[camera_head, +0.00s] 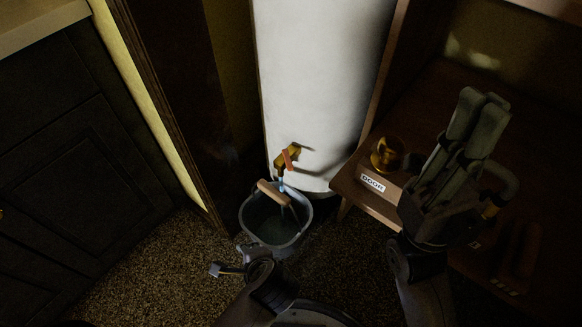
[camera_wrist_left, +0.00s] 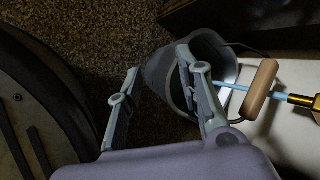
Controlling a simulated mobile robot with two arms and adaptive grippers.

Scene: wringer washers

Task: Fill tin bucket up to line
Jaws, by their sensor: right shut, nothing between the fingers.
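The grey tin bucket (camera_head: 248,222) stands on the speckled floor below a brass tap (camera_head: 284,158) with an orange-red handle. A thin blue stream of water runs from the tap into the bucket, and also shows in the left wrist view (camera_wrist_left: 233,87). The bucket's wooden grip (camera_head: 272,192) lies across its rim. The fill line and water level cannot be made out. My left gripper (camera_head: 238,264) is at the bucket's near side with its fingers apart; in the left wrist view, one finger overlaps the bucket (camera_wrist_left: 160,70). My right gripper (camera_head: 480,102) is shut and empty, raised at the right.
A tall white tank (camera_head: 325,80) carries the tap. A wooden shelf unit (camera_head: 355,192) stands right of it, holding a brass item (camera_head: 386,155) and a small white label (camera_head: 373,183). Dark cabinets (camera_head: 80,160) stand left. Floor (camera_head: 150,275) is clear at lower left.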

